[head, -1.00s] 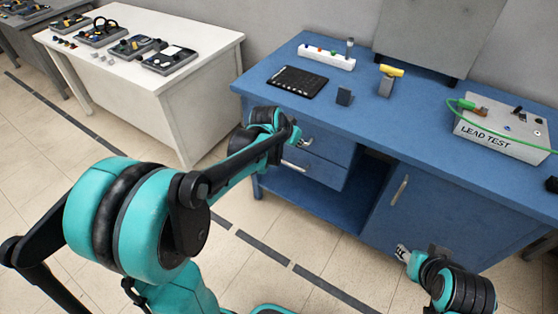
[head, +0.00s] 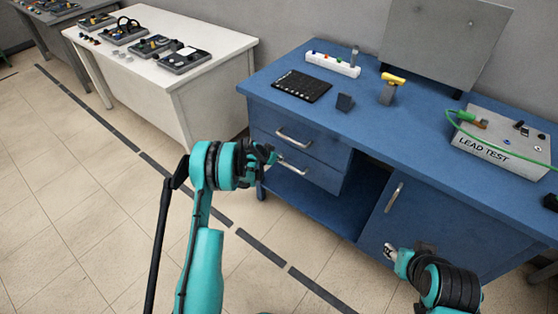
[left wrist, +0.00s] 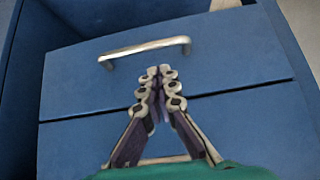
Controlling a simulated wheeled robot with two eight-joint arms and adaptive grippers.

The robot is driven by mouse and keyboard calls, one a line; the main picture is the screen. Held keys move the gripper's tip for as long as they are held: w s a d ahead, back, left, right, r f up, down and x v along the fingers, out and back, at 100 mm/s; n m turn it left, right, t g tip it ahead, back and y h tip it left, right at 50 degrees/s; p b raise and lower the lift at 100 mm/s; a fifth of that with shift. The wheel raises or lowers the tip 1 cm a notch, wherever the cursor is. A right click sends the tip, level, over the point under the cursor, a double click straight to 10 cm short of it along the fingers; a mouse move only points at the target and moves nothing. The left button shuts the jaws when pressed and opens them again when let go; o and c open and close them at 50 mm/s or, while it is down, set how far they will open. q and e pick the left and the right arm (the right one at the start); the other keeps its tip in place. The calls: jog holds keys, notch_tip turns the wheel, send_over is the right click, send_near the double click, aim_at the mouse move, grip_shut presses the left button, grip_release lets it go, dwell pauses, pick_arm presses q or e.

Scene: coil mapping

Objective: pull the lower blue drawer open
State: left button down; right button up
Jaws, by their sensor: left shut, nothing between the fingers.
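The lower blue drawer (head: 308,172) is in the blue workbench, below the upper drawer (head: 325,149), and both look closed. The lower drawer's silver handle (head: 293,167) is just right of my left gripper (head: 274,156) in the head view. In the left wrist view, my left gripper (left wrist: 160,76) is shut and empty, its fingertips just below a silver bar handle (left wrist: 145,48), which seems to be the lower drawer's. Contact with the handle is not visible. Another bar shows partly between the finger bases. My right gripper (head: 390,252) is by the cabinet door; its jaw opening is unclear.
The workbench (head: 430,165) holds a lead test box (head: 500,145), a black pad (head: 302,86) and a white strip (head: 333,65). An open shelf space (head: 310,201) lies below the drawers. A white table (head: 220,75) stands left. The floor in front is clear.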

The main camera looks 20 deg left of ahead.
pick_arm(q)
jog(key=b, duration=0.3)
send_near(290, 161)
jog(key=x, duration=0.4)
jog(key=shift+w+f, duration=0.1)
jog(key=shift+w, duration=0.1)
pick_arm(e)
notch_tip(290, 161, down, 3)
jog(key=shift+f, duration=0.15)
